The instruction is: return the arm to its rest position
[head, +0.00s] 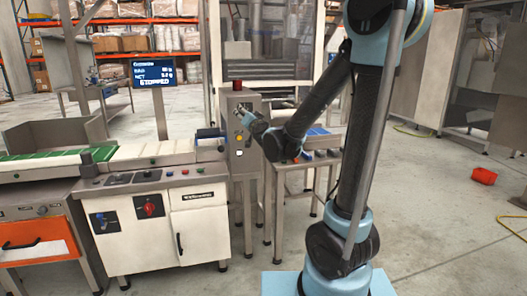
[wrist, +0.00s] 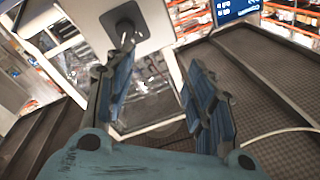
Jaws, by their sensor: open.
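In the head view my arm rises from its light blue base at the right of centre, bends at the top and reaches down to the left. My gripper (head: 242,112) is at the arm's far end, in front of the grey control box (head: 240,150) with its coloured buttons. In the wrist view my gripper (wrist: 160,90) shows two blue-padded fingers spread wide apart. Nothing is between the fingers. Whether the gripper touches the control box cannot be told from the head view.
A weigher cabinet (head: 205,235) with a conveyor belt (head: 150,152) stands at the left, beneath a display (head: 154,73) reading "STOPPED". A metal-framed stand (head: 290,165) is behind my forearm.

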